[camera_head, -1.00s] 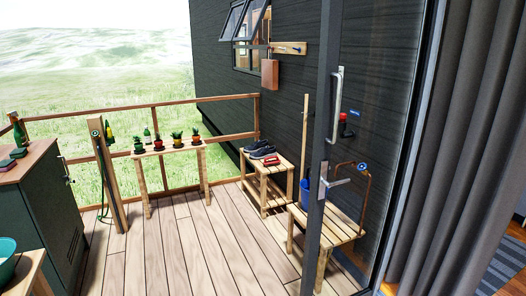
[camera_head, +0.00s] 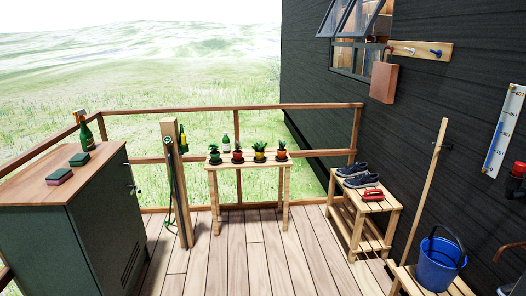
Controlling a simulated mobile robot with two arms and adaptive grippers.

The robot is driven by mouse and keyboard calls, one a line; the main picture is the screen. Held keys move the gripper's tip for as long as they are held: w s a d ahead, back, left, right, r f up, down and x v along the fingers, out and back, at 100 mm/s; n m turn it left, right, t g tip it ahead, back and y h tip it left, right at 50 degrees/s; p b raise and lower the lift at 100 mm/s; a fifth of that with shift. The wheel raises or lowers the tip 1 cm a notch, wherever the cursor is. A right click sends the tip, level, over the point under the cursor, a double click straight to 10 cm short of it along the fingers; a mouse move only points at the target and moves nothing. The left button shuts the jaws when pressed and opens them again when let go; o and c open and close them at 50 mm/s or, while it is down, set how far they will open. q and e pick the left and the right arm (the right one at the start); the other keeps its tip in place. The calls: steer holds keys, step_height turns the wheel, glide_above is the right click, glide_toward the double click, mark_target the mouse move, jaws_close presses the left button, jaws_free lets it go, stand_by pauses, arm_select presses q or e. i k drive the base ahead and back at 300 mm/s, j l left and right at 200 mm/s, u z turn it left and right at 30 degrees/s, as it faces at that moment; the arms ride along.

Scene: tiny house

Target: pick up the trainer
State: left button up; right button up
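A pair of dark blue trainers with pale soles, one trainer (camera_head: 370,180) and the other trainer (camera_head: 352,169) just behind it, lies on top of a slatted wooden shoe bench (camera_head: 378,205) against the dark wall at the right. A red object (camera_head: 371,195) lies on the same bench in front of them. Neither of my grippers shows in the head view.
Wooden decking (camera_head: 255,255) is clear in the middle. A green cabinet (camera_head: 100,225) stands at left. A plant table (camera_head: 247,165) stands by the railing. A blue bucket (camera_head: 437,265) sits on a low bench at lower right, with a wooden pole (camera_head: 424,185) behind.

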mark_target(356, 169)
steer(key=i+z, duration=0.1)
steer(key=i, duration=1)
steer(key=i+j+z, duration=0.15)
steer(key=i, duration=1)
steer(key=i+l+z, duration=0.15)
steer(key=i+z, duration=0.3)
steer(key=i, duration=0.2)
steer(key=i+z, duration=0.5)
steer(key=i+j+z, duration=0.45)
steer(key=i, duration=0.25)
steer(key=i+z, duration=0.2)
steer(key=i, duration=0.15)
